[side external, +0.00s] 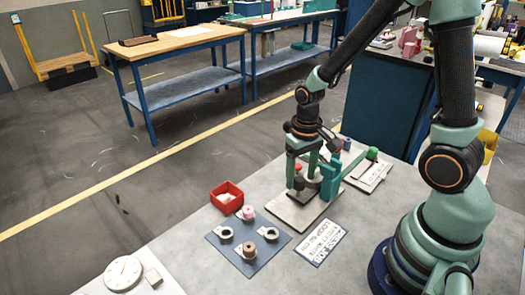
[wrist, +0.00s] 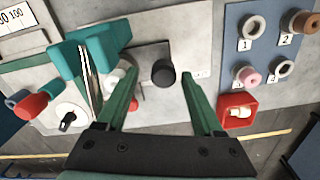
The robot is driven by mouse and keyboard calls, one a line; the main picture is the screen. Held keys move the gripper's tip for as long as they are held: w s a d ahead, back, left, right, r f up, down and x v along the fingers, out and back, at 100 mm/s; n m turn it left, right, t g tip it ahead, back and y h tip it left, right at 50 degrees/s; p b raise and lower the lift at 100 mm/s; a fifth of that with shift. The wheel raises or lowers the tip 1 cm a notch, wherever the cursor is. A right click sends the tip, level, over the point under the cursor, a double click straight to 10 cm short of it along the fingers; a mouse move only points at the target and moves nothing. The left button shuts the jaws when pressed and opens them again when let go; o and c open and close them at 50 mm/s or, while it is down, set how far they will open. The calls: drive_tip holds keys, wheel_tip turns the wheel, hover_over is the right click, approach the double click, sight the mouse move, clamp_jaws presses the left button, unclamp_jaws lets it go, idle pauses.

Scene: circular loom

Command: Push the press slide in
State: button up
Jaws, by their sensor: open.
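The press stands on a pale base plate (side external: 297,215). Its teal frame (side external: 330,180) rises right of my gripper (side external: 301,181) in the side view. In the wrist view the teal frame (wrist: 97,48) is left of my fingers. A round black knob (wrist: 163,73) sits on a dark grey flat piece (wrist: 148,53), which looks like the press slide. My fingers are open and spread either side of the knob, with a gap on both sides. Whether they have reached its height is unclear. A red part (wrist: 136,106) shows partly behind the left finger.
A blue mat (side external: 248,266) with several ring-shaped pieces and a red bin (side external: 226,197) lie left of the press. A lettered card (side external: 322,242) lies in front.

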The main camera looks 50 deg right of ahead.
wheel_tip(320, 180, up, 12)
idle(0.5)
